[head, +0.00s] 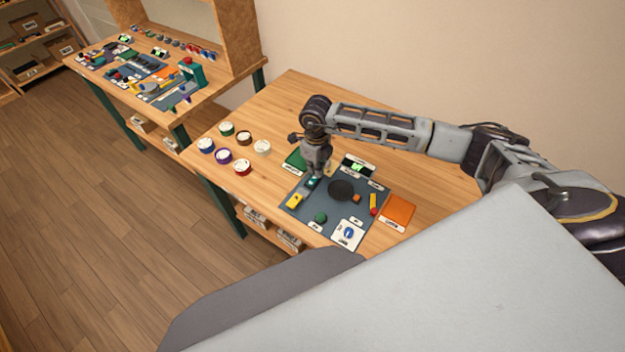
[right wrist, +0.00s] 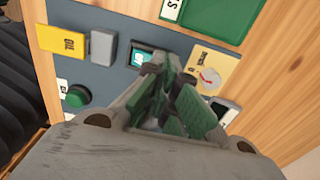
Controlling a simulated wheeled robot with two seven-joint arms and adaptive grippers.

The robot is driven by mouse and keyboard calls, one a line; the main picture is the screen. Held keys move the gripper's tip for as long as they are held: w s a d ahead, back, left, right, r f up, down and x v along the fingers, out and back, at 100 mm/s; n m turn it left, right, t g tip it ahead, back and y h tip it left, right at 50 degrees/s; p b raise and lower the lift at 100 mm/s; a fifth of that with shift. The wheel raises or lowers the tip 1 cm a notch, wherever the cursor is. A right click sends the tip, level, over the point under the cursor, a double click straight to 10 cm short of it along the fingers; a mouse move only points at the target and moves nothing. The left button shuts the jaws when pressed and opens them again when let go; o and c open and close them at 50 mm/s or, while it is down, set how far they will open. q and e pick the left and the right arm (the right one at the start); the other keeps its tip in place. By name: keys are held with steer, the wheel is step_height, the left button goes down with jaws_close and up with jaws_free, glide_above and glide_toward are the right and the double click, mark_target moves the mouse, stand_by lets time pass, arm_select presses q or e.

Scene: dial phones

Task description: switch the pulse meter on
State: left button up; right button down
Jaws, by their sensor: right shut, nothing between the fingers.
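My right gripper (head: 313,178) is shut and empty, pointing down over the back left part of the dark grey panel (head: 340,217). In the right wrist view its fingertips (right wrist: 166,72) are beside a small teal switch-like piece (right wrist: 142,58) with a light mark; I cannot tell whether they touch it. A cream card with a round dial and red needle (right wrist: 208,74) lies just right of the fingertips, partly hidden by them. A small device with a green lit display (head: 356,168) stands behind the panel. I cannot read which piece is labelled pulse meter. My left gripper is not in view.
The panel also holds a yellow block (head: 295,201), a black disc (head: 341,190) and a green button (head: 320,217). An orange square (head: 397,210) lies right of it. Several round tubs (head: 224,155) stand to the left. A second table stands farther back left.

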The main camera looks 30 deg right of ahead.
steer(key=shift+f+b, duration=0.75)
steer(key=shift+f, duration=0.3)
stand_by(1.3)
steer(key=shift+r, duration=0.15)
steer(key=shift+r+p, duration=1.85)
steer(key=shift+r, duration=1.55)
